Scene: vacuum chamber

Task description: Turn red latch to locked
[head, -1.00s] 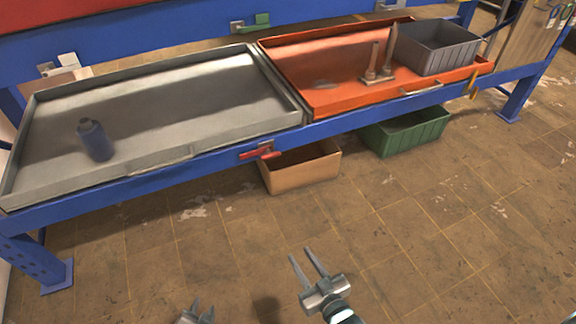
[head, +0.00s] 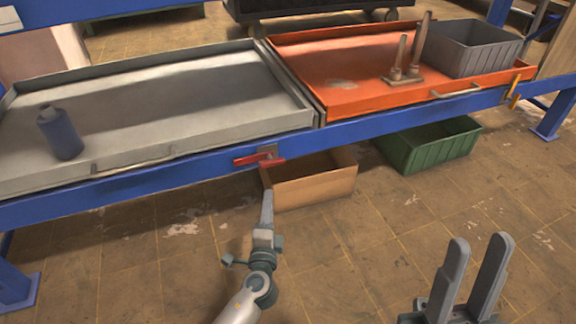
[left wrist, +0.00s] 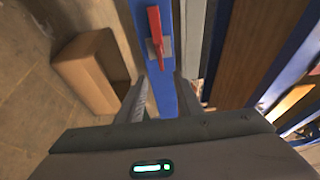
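The red latch (head: 259,157) sits on the front of the blue beam (head: 380,129), below the joint between the grey tray and the orange tray.
A cardboard-coloured bin (head: 312,190) and a green bin (head: 432,150) stand on the floor under the beam. The grey tray (head: 190,90) holds a blue bottle (head: 60,133). The orange tray (head: 350,95) holds a grey crate (head: 474,50). A yellow latch (head: 513,92) is at the right.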

